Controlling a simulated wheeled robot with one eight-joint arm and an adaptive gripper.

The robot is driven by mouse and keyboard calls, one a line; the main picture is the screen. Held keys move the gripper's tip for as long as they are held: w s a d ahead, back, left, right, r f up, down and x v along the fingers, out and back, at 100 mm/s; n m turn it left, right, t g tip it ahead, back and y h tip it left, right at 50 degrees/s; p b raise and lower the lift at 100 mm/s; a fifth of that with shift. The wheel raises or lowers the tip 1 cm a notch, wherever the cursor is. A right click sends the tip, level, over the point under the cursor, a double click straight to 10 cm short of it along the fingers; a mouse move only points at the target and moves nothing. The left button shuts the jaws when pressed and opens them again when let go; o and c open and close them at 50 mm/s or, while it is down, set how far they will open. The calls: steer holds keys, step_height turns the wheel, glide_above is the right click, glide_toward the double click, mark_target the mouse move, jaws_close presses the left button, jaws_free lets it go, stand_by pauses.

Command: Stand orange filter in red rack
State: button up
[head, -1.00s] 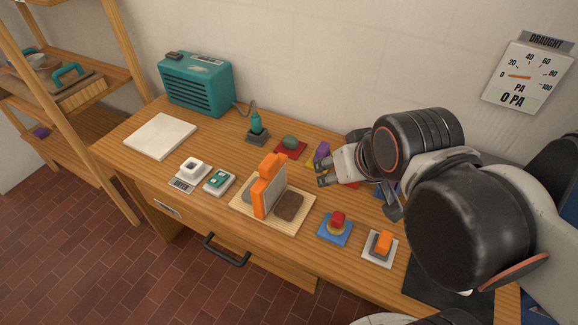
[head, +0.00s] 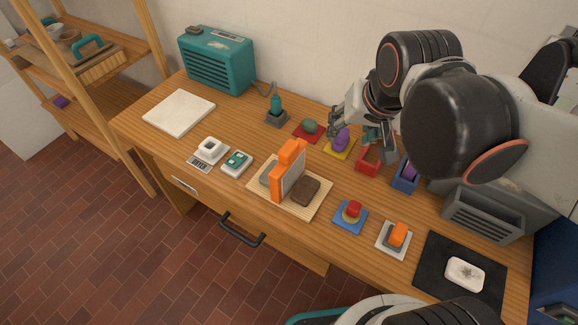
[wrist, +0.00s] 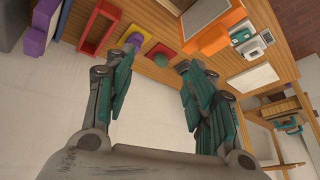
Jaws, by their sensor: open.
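The orange filter (head: 287,172), an upright panel with a thick orange frame and a pale face, stands on a ribbed tan board (head: 262,195) mid-bench. It also shows in the wrist view (wrist: 205,32), at the top right. The red rack (head: 368,164) is a small open frame near the wall side, right of the filter, and looks empty in the wrist view (wrist: 98,27). My gripper (head: 358,132) is open and empty, held above the back of the bench near the red rack and the purple piece. Its spread fingers (wrist: 157,66) show in the wrist view.
A purple piece (head: 341,139) on a yellow pad and a green piece (head: 310,126) on a red pad stand beside the red rack. A blue rack (head: 404,178) holds something purple. A brown block (head: 305,191) lies by the filter. A grey vented box (head: 484,215) stands at right.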

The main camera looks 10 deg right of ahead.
steer(key=w+a+m+g+p, duration=0.2)
steer(key=w+a+m+p, duration=0.15)
steer(key=w, duration=0.25)
steer(key=m+g+p, duration=0.2)
steer(key=g, duration=0.1)
glide_above(289, 147)
steer(key=f, duration=0.4)
steer(key=shift+w+f, duration=0.2)
steer(key=shift+f, duration=0.2)
step_height(289, 147, down, 8)
steer(key=shift+s+r+b, duration=0.1)
steer(key=shift+r+b, duration=0.05)
steer(key=shift+b, duration=1.05)
steer(key=shift+s+f, duration=0.1)
steer(key=shift+f, duration=0.25)
steer(key=shift+f+b, duration=1.2)
steer(key=shift+f, duration=1.65)
steer(key=shift+c, duration=0.6)
steer(key=shift+r, duration=0.1)
jaws_close()
